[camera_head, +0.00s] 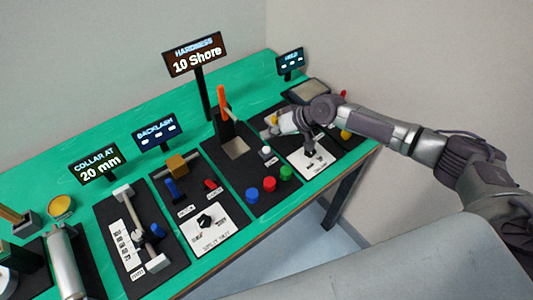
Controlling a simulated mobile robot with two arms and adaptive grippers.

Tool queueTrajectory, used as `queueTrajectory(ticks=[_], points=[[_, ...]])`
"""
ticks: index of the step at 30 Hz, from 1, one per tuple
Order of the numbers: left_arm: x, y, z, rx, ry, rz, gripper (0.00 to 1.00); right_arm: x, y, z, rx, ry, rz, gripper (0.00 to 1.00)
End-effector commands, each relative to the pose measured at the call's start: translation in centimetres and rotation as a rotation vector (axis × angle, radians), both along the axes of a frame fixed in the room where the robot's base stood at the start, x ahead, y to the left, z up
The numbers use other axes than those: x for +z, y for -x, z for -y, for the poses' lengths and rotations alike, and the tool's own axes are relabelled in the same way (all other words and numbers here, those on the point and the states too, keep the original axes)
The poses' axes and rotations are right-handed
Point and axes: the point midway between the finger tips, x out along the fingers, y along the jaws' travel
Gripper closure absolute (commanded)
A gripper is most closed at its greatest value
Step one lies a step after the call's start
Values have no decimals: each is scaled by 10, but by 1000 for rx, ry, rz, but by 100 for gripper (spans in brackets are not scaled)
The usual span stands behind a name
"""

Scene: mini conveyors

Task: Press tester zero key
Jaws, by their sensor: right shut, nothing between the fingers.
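The hardness tester stands in the middle of the bench, with a black post, an orange handle (222,98) and a pale pad (235,148). Its display (195,55) reads "HARDNESS 10 Shore". A small white key (265,151) with a label beside it is on the same black panel; I cannot read the label. My right gripper (267,131) is shut and empty, just behind the white key and right of the orange handle. I cannot tell whether it touches anything. My left gripper is out of view.
Blue (252,195), red (269,184) and green (286,173) buttons sit in front of the white key. A "BACKLASH" display (157,132) and a "COLLAR AT 20 mm" display (97,164) stand left. My right arm passes over the panel with the white switch plate (311,160).

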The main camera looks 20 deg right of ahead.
Motion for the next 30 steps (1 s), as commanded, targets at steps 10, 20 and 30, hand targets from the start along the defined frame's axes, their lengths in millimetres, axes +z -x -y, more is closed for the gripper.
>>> queueTrajectory(ticks=[10,20,30], points=[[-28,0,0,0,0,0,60,-34,0,0,1,-1,1,100],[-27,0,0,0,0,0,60,-33,0,0,1,0,1,100],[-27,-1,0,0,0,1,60,-33,0,0,1,0,1,100]])
